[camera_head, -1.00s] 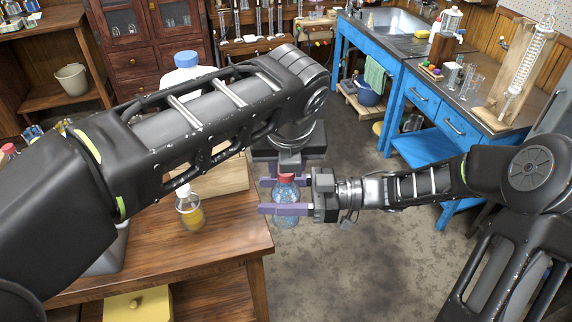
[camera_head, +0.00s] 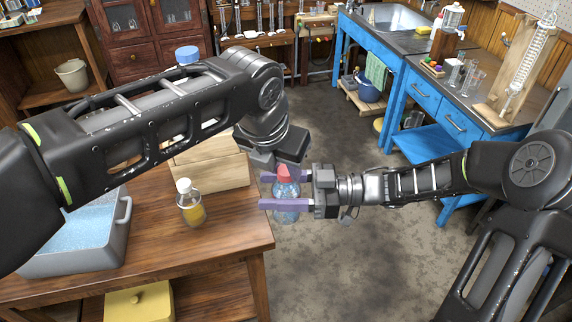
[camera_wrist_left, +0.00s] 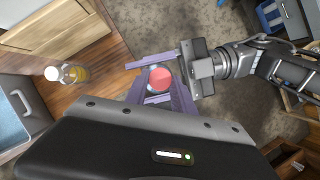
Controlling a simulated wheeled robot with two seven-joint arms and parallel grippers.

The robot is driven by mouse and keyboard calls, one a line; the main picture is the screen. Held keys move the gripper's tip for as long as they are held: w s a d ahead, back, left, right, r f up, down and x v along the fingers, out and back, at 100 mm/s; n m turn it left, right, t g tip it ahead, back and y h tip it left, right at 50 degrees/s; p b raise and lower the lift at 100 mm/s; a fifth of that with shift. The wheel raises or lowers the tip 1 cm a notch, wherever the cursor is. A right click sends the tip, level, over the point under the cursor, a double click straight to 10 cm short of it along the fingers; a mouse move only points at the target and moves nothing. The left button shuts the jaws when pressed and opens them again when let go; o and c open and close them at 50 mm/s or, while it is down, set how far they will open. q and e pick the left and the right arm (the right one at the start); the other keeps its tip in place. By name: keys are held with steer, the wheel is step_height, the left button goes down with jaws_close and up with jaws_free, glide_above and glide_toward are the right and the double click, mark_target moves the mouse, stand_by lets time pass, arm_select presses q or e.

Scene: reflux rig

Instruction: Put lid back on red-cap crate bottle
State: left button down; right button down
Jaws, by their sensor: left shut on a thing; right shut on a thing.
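The clear bottle (camera_head: 286,192) is upright between the purple fingers of my right gripper (camera_head: 272,190), which is shut on it. It is held in the air just off the table's right edge. The red cap (camera_head: 285,173) is at the top of the bottle; it also shows in the left wrist view (camera_wrist_left: 161,78). My left gripper (camera_wrist_left: 160,88) is shut on the red cap from above. In the head view its fingers are mostly hidden by its own wrist. I cannot tell how fully the cap is seated.
On the wooden table (camera_head: 170,245) stand a white-capped bottle of yellow liquid (camera_head: 190,208), a pale wooden crate (camera_head: 215,173) and a grey tub (camera_head: 122,235) with blue contents. A blue bench (camera_head: 425,90) with glassware is at the back right. The floor between is clear.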

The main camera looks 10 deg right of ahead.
arm_select(q)
steer(key=shift+m, duration=0.4)
steer(key=c, duration=1.1)
jaws_free()
steer(key=shift+o, duration=0.2)
steer(key=shift+r, duration=2.3)
steer(key=o, duration=0.6)
steer(key=shift+c, duration=0.2)
